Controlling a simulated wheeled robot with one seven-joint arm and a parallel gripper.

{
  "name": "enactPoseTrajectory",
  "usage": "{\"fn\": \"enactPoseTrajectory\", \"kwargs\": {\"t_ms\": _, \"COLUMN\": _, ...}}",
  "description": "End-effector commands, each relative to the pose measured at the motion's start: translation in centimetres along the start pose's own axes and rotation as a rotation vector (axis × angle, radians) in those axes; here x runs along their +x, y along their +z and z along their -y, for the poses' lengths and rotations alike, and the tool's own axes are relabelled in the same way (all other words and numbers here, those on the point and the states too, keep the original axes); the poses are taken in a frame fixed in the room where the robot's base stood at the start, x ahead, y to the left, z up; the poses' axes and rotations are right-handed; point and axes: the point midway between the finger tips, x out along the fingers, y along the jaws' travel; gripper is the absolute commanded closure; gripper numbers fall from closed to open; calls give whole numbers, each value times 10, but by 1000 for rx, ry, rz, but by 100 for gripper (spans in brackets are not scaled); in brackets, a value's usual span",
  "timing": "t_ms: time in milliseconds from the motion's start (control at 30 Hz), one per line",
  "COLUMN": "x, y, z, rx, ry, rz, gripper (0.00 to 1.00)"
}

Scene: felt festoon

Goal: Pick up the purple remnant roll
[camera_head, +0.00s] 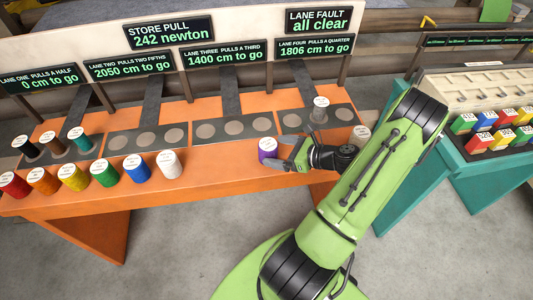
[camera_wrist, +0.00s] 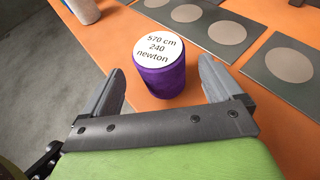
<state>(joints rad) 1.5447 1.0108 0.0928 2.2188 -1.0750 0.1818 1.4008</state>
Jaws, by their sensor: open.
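The purple remnant roll (camera_wrist: 160,78) stands upright on the orange table, with a white top label reading "570 cm 240 newton" in the wrist view. In the head view the purple roll (camera_head: 267,150) is at the table's front edge, partly hidden by my gripper. My gripper (camera_wrist: 163,84) is open, with one finger on each side of the roll. The roll's top stands forward of the fingers, and I cannot tell whether either finger touches it. In the head view my gripper (camera_head: 283,152) is low over the table, coming from the right.
The orange table (camera_head: 220,181) carries a front row of red, orange, yellow, green, blue and white rolls (camera_head: 168,163) to the left. Grey pads with round spots (camera_head: 234,128) lie behind. A grey roll (camera_head: 319,110) stands on the right pad. A teal table (camera_head: 416,172) stands at right.

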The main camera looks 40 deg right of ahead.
Motion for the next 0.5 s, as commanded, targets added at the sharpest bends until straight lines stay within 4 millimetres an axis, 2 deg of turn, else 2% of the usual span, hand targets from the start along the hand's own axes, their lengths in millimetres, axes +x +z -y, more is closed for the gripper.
{"fn": "enactPoseTrajectory", "kwargs": {"t_ms": 300, "x": 51, "y": 2, "z": 0, "rx": -2, "ry": 2, "rz": 0, "gripper": 7}}
{"fn": "enactPoseTrajectory", "kwargs": {"t_ms": 500, "x": 55, "y": 4, "z": 1, "rx": 0, "ry": -1, "rz": -1, "gripper": 7}}
